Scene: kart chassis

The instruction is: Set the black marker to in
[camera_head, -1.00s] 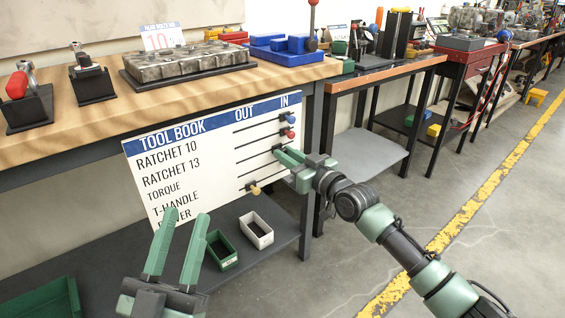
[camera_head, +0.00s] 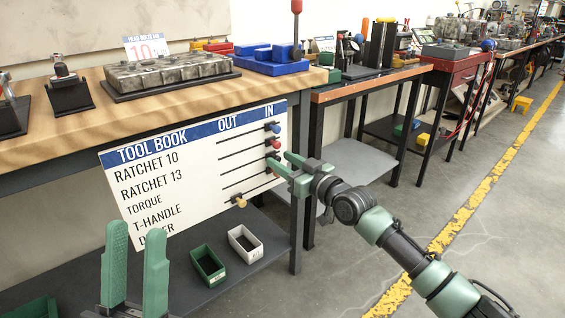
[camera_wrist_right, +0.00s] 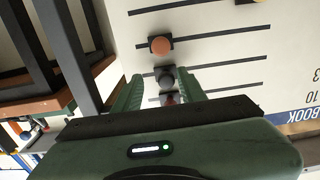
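The white tool board (camera_head: 150,215) shows OUT and IN columns with slots and sliding knobs. The black marker (camera_wrist_right: 165,75) is on the Torque slot near its IN end; in the head view it is mostly hidden by my right gripper. My right gripper (camera_head: 280,160) is open at the board's right side. In the right wrist view its fingertips (camera_wrist_right: 159,77) stand on either side of the black marker, with gaps visible; contact cannot be told. My left gripper (camera_head: 135,235) is open and empty at the lower left, in front of the board.
Neighbouring knobs are close: blue (camera_head: 275,127) and red (camera_head: 276,143) above, orange (camera_wrist_right: 160,45) below, all near IN. A tan knob (camera_head: 240,201) sits further left. Green (camera_head: 208,265) and white (camera_head: 244,243) bins stand on the shelf.

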